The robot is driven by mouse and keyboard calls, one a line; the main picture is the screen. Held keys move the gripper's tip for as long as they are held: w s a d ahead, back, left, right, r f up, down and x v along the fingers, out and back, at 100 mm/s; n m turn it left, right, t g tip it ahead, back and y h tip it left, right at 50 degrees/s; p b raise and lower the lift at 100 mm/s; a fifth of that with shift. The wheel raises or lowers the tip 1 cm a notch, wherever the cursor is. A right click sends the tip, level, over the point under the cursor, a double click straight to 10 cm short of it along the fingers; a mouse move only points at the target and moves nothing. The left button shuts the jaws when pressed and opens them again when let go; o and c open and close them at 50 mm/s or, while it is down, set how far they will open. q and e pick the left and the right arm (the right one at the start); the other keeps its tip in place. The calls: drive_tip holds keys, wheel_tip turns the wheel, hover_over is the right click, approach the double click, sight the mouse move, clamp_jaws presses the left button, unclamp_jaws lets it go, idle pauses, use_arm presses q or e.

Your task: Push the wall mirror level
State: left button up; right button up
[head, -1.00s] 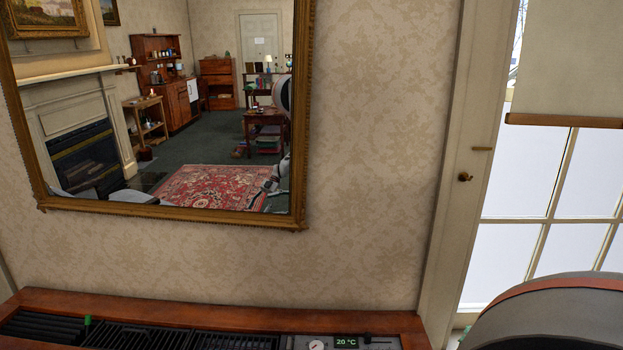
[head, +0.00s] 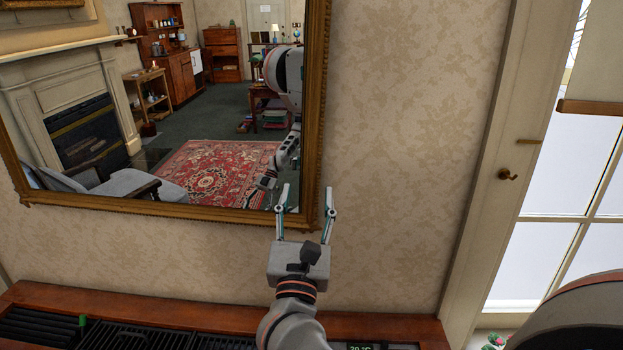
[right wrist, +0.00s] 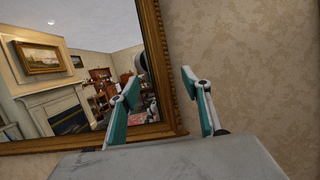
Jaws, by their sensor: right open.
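The wall mirror (head: 170,208) has a gilt frame and fills the upper left of the head view. Its bottom edge runs down to the right, slightly more steeply than the cabinet below. My right gripper (head: 306,191) is open and empty at the mirror's lower right corner. One finger overlaps the frame in the picture; the other is just right of it, against the wallpaper. The right wrist view shows the gripper (right wrist: 160,76) with its fingers either side of the frame's right side (right wrist: 165,95). I cannot tell whether it touches the frame. My left gripper is not in view.
A low wooden cabinet with black grilles (head: 395,327) runs along the wall below the mirror. Bare patterned wall (head: 410,130) lies right of the mirror. A white door frame (head: 497,150) and glazed door stand further right. The fireplace, armchair and rug are reflections.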

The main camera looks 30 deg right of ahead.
sight(310, 176)
drive_tip(key=x, duration=0.3)
drive_tip(key=shift+w+d+r+p, duration=0.2)
drive_tip(key=shift+w+p, duration=0.1)
drive_tip(key=shift+p, duration=0.05)
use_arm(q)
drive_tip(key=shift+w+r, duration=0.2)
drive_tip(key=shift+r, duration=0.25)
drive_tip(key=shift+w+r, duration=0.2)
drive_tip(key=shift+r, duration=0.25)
use_arm(e)
drive_tip(key=shift+w+d, duration=0.25)
drive_tip(key=shift+w, duration=0.1)
clamp_jaws()
use_arm(q)
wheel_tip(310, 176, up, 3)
drive_tip(key=p, duration=0.2)
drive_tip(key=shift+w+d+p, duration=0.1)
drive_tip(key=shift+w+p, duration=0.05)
drive_tip(key=shift+p, duration=0.2)
use_arm(e)
drive_tip(key=s+d+r, duration=0.2)
drive_tip(key=shift+d+n, duration=0.25)
drive_tip(key=shift+n, duration=0.15)
unclamp_jaws()
